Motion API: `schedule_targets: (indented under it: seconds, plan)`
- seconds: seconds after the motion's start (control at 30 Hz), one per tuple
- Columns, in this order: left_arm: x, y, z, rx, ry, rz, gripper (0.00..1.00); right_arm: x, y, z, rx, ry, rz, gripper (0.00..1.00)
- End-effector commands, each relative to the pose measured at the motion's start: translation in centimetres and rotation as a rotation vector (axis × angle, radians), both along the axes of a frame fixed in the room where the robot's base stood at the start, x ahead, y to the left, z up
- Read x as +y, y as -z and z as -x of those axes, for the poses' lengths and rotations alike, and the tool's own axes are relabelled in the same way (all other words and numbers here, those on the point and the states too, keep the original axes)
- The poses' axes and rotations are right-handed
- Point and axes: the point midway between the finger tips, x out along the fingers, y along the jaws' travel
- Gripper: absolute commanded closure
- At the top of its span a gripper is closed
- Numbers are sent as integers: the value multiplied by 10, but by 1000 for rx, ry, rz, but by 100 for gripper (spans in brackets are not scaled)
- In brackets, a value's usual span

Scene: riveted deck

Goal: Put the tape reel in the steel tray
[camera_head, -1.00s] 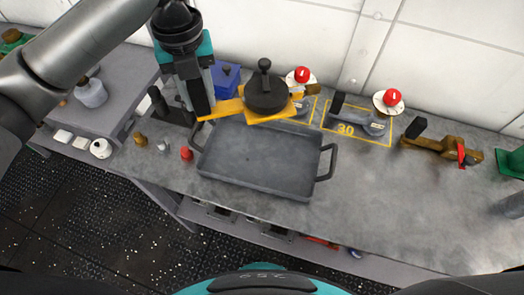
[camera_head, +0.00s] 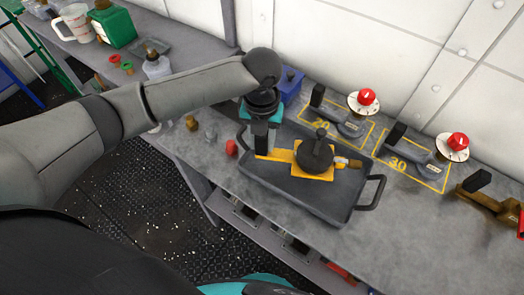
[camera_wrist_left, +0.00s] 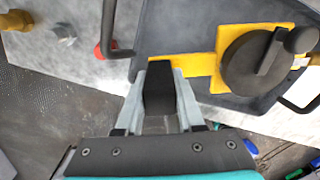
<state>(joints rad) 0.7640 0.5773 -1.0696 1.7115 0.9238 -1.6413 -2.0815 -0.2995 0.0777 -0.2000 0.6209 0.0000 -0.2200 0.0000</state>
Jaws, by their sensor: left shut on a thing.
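The tape reel (camera_head: 314,158) is a yellow frame with a dark round disc, a knob on top and a brass end. My left gripper (camera_head: 262,150) is shut on the yellow arm at its left end. The reel is over the inside of the grey steel tray (camera_head: 300,192), within its rim. I cannot tell whether it touches the tray floor. In the left wrist view the fingers (camera_wrist_left: 160,80) close on the yellow arm, the reel (camera_wrist_left: 240,60) lies to the right, and bare tray (camera_wrist_left: 185,28) shows around it. My right gripper is out of view.
Two dark tools with red-capped dials (camera_head: 367,97) lie in yellow outlines behind the tray. A blue box (camera_head: 290,84) stands behind my gripper. A red knob (camera_head: 231,147) and small brass pieces (camera_head: 191,122) lie left of the tray. A brass tool (camera_head: 488,203) is at the right.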

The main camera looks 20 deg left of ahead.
Motion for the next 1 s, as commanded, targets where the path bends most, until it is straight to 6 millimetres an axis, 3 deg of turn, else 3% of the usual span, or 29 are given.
schedule_targets:
  seconds: [0.37,0.77,0.8,1.0]
  plan:
    - [-1,42,0,0,0,2,100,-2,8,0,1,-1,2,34]
    - [0,47,-1,-2,-1,2,100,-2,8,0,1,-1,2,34]
    - [0,47,0,0,-1,-1,58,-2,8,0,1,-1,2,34]
    - [0,47,0,0,0,-1,36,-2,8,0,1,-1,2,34]
